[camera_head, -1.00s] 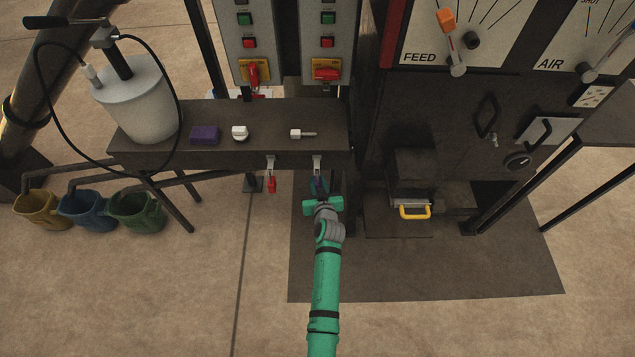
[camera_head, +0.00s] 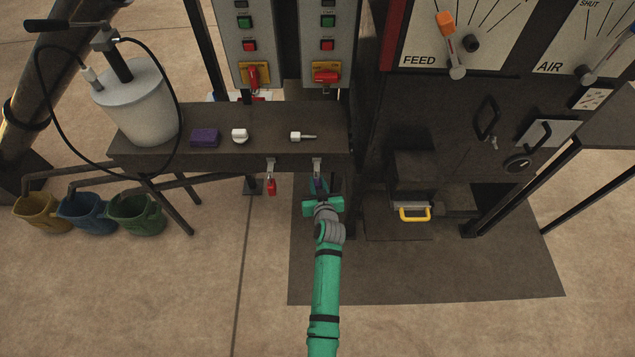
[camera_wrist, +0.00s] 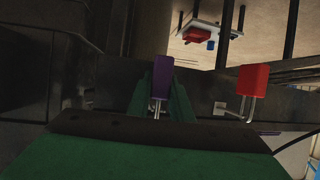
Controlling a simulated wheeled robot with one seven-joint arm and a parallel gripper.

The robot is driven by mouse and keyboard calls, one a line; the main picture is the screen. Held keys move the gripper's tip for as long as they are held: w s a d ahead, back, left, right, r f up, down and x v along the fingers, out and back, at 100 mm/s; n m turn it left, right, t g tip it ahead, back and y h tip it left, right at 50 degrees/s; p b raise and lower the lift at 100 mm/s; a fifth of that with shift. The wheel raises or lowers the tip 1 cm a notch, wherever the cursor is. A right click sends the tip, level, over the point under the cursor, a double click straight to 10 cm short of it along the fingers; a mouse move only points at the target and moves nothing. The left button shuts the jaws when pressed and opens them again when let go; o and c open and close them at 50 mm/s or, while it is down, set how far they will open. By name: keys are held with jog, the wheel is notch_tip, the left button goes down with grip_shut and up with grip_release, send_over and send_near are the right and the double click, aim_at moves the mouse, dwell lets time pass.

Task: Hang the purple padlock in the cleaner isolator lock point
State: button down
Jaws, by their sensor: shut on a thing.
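The purple padlock (camera_wrist: 161,76) is upright between the green fingers of my gripper (camera_wrist: 160,100) in the wrist view, with its metal shackle toward the gripper's palm. In the head view my gripper (camera_head: 319,188) is just below the right-hand hook (camera_head: 317,165) on the shelf's front edge, and the padlock is mostly hidden there. I cannot tell whether its shackle is still on that hook. Two isolators with yellow plates stand above the shelf: the left one's red handle (camera_head: 253,75) points up and down, the right one's red handle (camera_head: 326,76) lies level. Their lock points are too small to make out.
A red padlock (camera_head: 271,187) hangs from the left hook and shows close by on the right in the wrist view (camera_wrist: 254,81). The shelf (camera_head: 270,120) holds a purple block (camera_head: 205,137) and two small white-headed parts. A yellow handle (camera_head: 415,213) sticks out to the right.

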jog(key=shift+s, duration=1.35)
jog(key=s, duration=0.3)
jog(key=shift+s, duration=0.15)
dwell(0.4)
dwell(0.7)
